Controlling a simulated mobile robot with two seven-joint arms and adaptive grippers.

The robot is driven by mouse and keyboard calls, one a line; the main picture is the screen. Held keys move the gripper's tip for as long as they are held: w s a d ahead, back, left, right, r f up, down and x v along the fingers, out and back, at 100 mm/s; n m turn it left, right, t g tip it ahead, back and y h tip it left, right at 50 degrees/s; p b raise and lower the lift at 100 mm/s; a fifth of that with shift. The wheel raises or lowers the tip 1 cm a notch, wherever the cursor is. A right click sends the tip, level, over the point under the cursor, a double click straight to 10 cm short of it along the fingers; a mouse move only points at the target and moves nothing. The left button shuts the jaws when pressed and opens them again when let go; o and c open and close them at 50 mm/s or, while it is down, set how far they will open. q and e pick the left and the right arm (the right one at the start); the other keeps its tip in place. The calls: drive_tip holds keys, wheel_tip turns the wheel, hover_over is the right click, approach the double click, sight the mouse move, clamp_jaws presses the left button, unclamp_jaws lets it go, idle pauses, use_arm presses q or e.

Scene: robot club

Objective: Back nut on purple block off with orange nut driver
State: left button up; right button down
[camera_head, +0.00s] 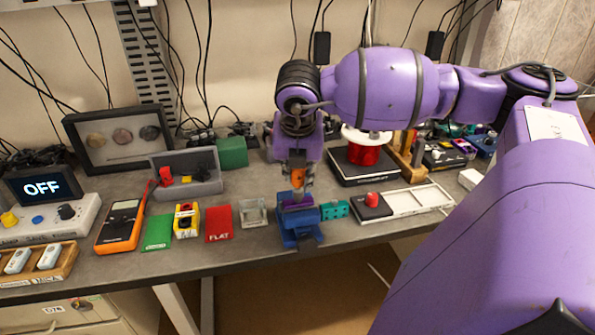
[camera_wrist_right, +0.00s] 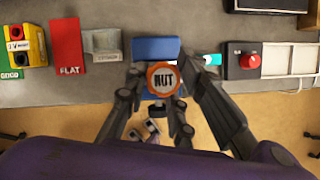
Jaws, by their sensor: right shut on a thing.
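My right gripper (camera_head: 298,177) is shut on the orange nut driver (camera_head: 297,176) and holds it upright above the purple block (camera_head: 296,200). In the right wrist view, the driver's round end (camera_wrist_right: 163,79) faces the camera and reads "NUT", with the fingers on both sides. The purple block sits in a blue vise (camera_head: 299,228) at the table's front edge. The driver's tip is over the block; I cannot tell whether it touches the nut. The nut itself is hidden. My left gripper is not in view.
A teal block (camera_head: 335,210) stands just right of the vise. A black box with a red knob (camera_head: 372,205) is to the right.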

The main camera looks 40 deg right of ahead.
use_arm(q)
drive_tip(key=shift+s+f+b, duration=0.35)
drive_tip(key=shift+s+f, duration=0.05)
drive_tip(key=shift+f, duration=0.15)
use_arm(e)
drive_tip(key=shift+f, duration=0.55)
idle(1.0)
drive_tip(key=c, duration=0.7)
unclamp_jaws()
